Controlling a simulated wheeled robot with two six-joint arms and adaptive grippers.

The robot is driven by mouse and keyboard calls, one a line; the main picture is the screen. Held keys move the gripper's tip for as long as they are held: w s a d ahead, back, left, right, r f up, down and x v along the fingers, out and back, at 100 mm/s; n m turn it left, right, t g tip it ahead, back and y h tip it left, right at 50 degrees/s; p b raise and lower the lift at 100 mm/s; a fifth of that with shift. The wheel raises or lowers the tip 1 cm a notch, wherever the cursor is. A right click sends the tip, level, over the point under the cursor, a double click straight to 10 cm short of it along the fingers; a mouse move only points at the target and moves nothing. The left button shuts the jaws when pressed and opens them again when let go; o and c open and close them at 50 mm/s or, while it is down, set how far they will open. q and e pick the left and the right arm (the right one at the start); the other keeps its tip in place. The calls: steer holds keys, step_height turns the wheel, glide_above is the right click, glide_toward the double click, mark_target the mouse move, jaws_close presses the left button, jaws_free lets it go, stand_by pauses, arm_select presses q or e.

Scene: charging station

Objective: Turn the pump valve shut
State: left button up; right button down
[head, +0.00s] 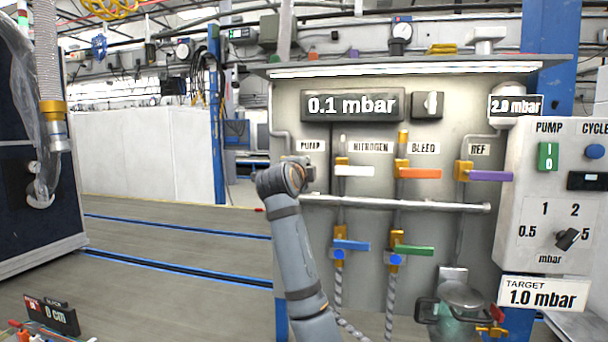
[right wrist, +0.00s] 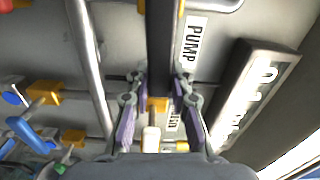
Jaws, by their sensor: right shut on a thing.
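The valve panel (head: 370,240) has a PUMP label (head: 310,146), which also shows in the right wrist view (right wrist: 193,42). My right arm reaches up in front of the panel to just below this label, and its wrist hides the pump valve in the head view. In the right wrist view my right gripper (right wrist: 158,85) is shut on a dark bar, which looks like the pump valve handle (right wrist: 160,45). The bar runs up the picture between the fingers, beside the PUMP label. The pressure display (head: 352,105) reads 0.1 mbar. My left gripper is out of view.
Close by on the panel are the white nitrogen lever (head: 354,171), orange bleed lever (head: 420,173) and purple ref lever (head: 490,176). Below are a blue lever (head: 352,245) and a green lever (head: 414,250). A horizontal pipe (head: 400,204) crosses between the rows. Open floor lies left.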

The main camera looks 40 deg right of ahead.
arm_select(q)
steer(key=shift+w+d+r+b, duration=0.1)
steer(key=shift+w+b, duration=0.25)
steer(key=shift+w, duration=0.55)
arm_select(e)
steer(key=shift+f+m, duration=0.35)
steer(key=shift+m, duration=0.05)
steer(key=c, duration=1.2)
jaws_free()
steer(key=shift+o, duration=0.2)
steer(key=shift+a, duration=0.1)
steer(key=v, duration=1.1)
steer(key=shift+s+a, duration=0.25)
steer(key=shift+s, duration=0.1)
